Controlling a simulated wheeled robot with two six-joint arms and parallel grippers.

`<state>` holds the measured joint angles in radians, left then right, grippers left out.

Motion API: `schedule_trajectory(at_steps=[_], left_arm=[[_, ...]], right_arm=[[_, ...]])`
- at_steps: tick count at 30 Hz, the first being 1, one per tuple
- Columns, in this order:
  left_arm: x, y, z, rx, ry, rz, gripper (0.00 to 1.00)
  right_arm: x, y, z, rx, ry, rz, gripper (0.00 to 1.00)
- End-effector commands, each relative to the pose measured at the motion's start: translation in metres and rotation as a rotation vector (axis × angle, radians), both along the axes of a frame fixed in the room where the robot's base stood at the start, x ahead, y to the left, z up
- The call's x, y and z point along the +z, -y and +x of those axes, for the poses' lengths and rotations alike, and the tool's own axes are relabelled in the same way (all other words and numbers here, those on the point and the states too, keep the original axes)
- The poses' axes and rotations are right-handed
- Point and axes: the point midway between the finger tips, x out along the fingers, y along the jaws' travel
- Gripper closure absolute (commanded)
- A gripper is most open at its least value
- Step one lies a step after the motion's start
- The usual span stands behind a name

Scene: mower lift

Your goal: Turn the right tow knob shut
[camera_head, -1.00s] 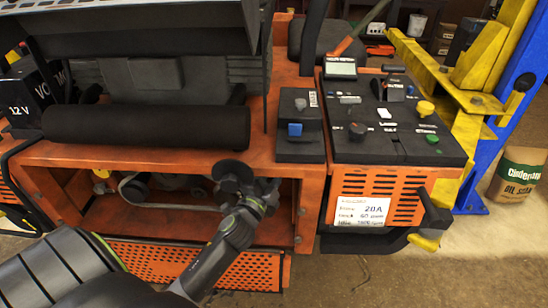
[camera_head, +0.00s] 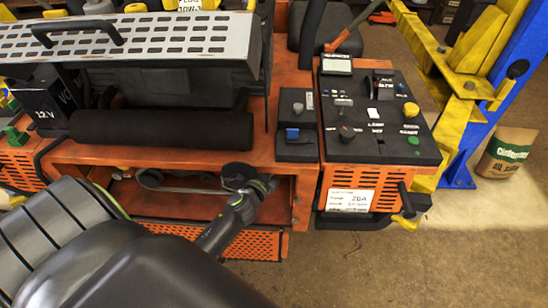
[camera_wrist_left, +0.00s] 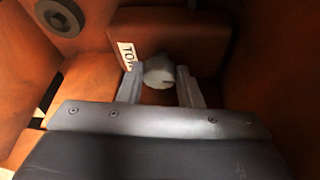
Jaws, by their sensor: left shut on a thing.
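The tow knob (camera_wrist_left: 158,72) is a small pale grey round knob in the left wrist view. It sits in front of a brown-orange block with a white label (camera_wrist_left: 127,55) reading "TO", the rest hidden. My left gripper (camera_wrist_left: 160,82) has one grey finger on each side of the knob and is shut on it. In the head view my left gripper (camera_head: 266,186) reaches into the open bay under the orange deck, and the knob is hidden there. My right gripper is not in view.
Brown-orange walls stand close on both sides in the left wrist view. A dark pulley (camera_head: 238,171) lies right by the gripper. The black control panel (camera_head: 385,150) is above right, with an orange perforated panel (camera_head: 250,243) below. Clear floor is at lower right.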

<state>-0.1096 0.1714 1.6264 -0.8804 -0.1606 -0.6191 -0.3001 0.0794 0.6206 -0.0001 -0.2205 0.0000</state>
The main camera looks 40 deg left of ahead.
Motion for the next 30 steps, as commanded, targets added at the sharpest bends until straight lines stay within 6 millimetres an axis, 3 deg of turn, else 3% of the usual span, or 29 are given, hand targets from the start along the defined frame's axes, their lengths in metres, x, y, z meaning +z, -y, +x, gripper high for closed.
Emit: schedule_trajectory(at_steps=[15, 16, 20, 30], left_arm=[[-0.0014, 0.0001, -0.0003, 0.001, -0.011, 0.016, 0.91], [-0.0014, 0.0001, -0.0003, 0.001, -0.011, 0.016, 0.65], [-0.0011, 0.0000, -0.0001, 0.001, -0.011, 0.015, 0.48], [-0.0002, 0.0003, -0.0018, 0.001, -0.009, 0.014, 0.46]], right_arm=[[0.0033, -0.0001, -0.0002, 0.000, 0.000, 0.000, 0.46], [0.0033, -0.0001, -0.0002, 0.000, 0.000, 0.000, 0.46], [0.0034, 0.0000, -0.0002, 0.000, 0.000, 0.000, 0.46], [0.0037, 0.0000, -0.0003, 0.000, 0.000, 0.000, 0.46]])
